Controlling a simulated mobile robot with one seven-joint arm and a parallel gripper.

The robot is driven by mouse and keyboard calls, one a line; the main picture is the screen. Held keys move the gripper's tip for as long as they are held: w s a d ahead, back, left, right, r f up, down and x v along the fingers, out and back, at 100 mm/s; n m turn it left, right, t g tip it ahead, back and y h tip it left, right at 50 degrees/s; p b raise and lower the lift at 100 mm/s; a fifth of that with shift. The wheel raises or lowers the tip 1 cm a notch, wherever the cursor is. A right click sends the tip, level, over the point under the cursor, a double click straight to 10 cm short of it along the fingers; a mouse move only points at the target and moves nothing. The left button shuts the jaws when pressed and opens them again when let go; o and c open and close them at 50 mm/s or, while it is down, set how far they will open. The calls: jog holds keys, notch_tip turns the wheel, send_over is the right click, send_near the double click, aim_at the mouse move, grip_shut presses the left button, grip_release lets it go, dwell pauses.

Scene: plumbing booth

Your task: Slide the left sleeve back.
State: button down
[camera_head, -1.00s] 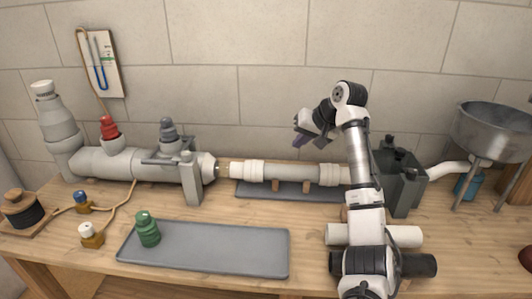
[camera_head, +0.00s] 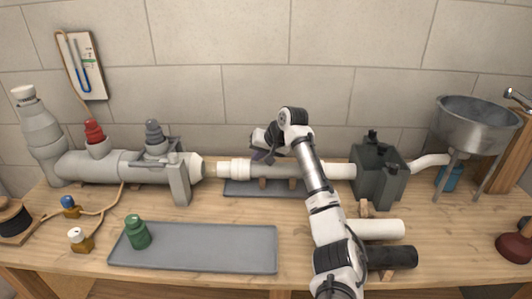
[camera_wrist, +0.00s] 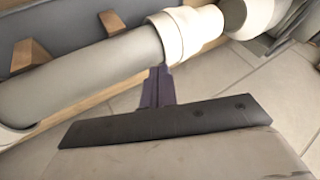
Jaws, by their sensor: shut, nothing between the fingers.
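The left sleeve (camera_head: 238,169) is a white collar on the left end of the grey pipe (camera_head: 280,170). A short gap lies between it and the big grey pipe's mouth (camera_head: 197,168). In the wrist view the left sleeve (camera_wrist: 187,33) is at top centre-right. My gripper (camera_head: 261,154) is at the wall side of the pipe, just right of the left sleeve. In the wrist view my gripper's dark fingers (camera_wrist: 158,85) are shut and empty, near the sleeve's pipe-side edge. I cannot tell whether they touch it. The right sleeve is largely hidden behind my arm in the head view.
The pipe rests on wooden supports (camera_head: 263,183) over a grey tray. A grey clamp bracket (camera_head: 180,184) stands left of the gap, and a dark grey box (camera_head: 378,172) stands right. The tiled wall is close behind.

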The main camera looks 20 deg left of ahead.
aim_at(237, 160)
jog(key=shift+a, duration=0.1)
jog(key=a+p, duration=0.1)
jog(key=s+a+p, duration=0.1)
jog(key=a, duration=0.1)
jog(key=a+p, duration=0.1)
jog(key=shift+s+a+r, duration=0.15)
jog(key=shift+s+a, duration=0.1)
jog(key=shift+a, duration=0.25)
